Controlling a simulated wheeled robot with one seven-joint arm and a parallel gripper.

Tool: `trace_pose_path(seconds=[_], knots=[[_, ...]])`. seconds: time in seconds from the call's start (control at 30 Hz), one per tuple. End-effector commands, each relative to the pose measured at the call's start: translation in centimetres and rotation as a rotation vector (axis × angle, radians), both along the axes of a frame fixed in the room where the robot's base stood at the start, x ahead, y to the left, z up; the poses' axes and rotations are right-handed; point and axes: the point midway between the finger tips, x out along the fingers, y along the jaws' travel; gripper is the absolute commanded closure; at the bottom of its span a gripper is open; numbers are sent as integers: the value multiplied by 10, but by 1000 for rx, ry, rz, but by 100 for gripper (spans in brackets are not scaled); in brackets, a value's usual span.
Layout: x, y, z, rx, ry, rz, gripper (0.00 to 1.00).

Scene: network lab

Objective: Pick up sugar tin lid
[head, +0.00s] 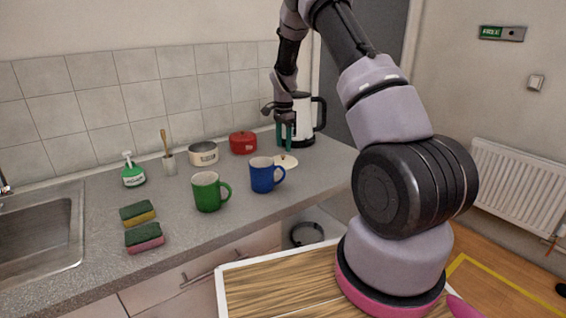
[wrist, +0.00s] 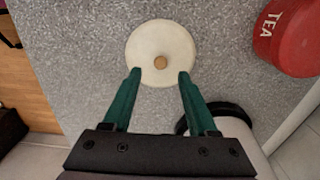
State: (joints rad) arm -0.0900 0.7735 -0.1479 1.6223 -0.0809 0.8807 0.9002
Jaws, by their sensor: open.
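The sugar tin lid (wrist: 161,42) is a round cream disc with a small wooden knob (wrist: 161,62) at its middle. It lies flat on the counter. The gripper also shows in the head view (head: 286,143). An open cream tin (head: 203,153) stands farther left.
A red tea tin (wrist: 288,38) stands right of the lid in the wrist view. A blue mug (head: 264,176) and a green mug (head: 208,192) stand close by. A kettle (head: 302,118) is behind the gripper. Sponges (head: 143,236) lie near the sink.

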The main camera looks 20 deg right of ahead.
Motion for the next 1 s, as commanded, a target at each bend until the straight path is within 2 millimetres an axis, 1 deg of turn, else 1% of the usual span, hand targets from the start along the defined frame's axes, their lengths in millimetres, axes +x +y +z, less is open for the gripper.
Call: trace_pose_path(seconds=[0.03,0.2,0.33,0.53,0.57,0.6,0.7,1.0], knots=[[-1,1,-10,1,4,0,41],[-1,3,-34,0,3,1,41],[0,3,-41,0,1,1,41],[0,3,-41,0,1,1,41],[0,3,-41,0,1,1,49],[0,3,-41,0,1,1,64],[0,3,-41,0,1,1,100],[0,3,-40,0,0,1,100]])
